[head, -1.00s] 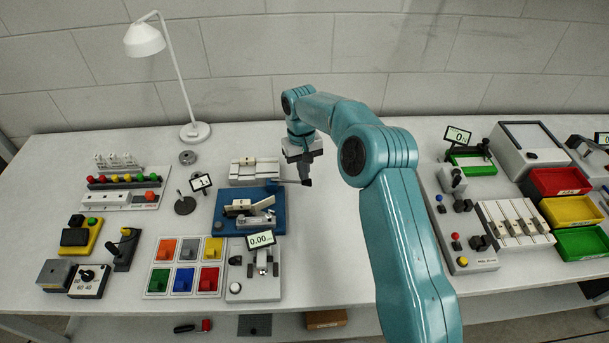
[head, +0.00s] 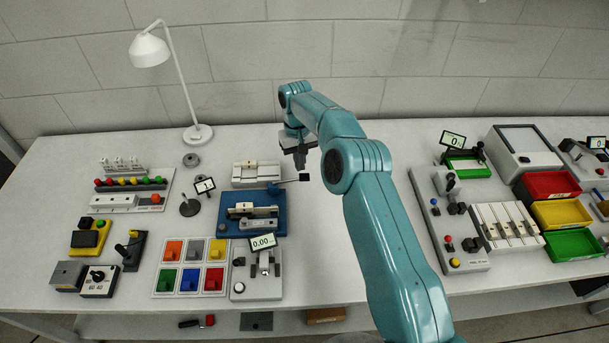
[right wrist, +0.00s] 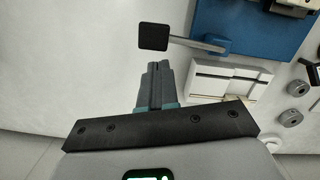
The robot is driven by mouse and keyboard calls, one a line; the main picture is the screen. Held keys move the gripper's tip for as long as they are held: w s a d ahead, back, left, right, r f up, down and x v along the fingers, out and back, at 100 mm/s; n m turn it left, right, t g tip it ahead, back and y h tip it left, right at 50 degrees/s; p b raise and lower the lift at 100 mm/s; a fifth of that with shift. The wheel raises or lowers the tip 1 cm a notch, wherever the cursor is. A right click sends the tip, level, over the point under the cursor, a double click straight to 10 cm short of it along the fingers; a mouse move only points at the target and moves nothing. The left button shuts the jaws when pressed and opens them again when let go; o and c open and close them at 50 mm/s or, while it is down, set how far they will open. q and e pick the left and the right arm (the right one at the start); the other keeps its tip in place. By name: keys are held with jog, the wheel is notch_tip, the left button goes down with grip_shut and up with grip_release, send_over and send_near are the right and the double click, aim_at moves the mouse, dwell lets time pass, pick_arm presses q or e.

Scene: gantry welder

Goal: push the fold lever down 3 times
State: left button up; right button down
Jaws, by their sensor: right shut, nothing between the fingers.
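The blue fold device (head: 228,224) stands on the bench, left of middle in the head view. Its fold lever (head: 291,181) sticks out to the right and ends in a black square knob (head: 304,177). In the right wrist view the knob (right wrist: 153,37) shows above the fingertips, with the lever rod (right wrist: 198,45) running right to the blue base. My right gripper (head: 300,166) is shut and empty, close to the knob; in the wrist view a gap shows between its fingertips (right wrist: 158,66) and the knob. My left gripper is not in view.
A small display (head: 204,186), apparently reading 1, stands left of the blue device. A pale block fixture (head: 257,174) lies behind it. A scale-like unit (head: 257,280) with a display is in front. Bench to the right of the lever is clear.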

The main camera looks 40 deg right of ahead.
notch_tip(320, 180, up, 6)
jog(key=shift+w+r+p, duration=0.2)
jog(key=shift+w+p, duration=0.1)
jog(key=shift+p, duration=0.1)
dwell(0.4)
jog(key=shift+s+a+r+p, duration=0.15)
jog(key=shift+s+r+p, duration=0.45)
jog(key=shift+s, duration=0.1)
jog(key=shift+s+a+r+p, duration=0.15)
jog(key=shift+s+r+p, duration=0.3)
jog(key=shift+s+p, duration=0.15)
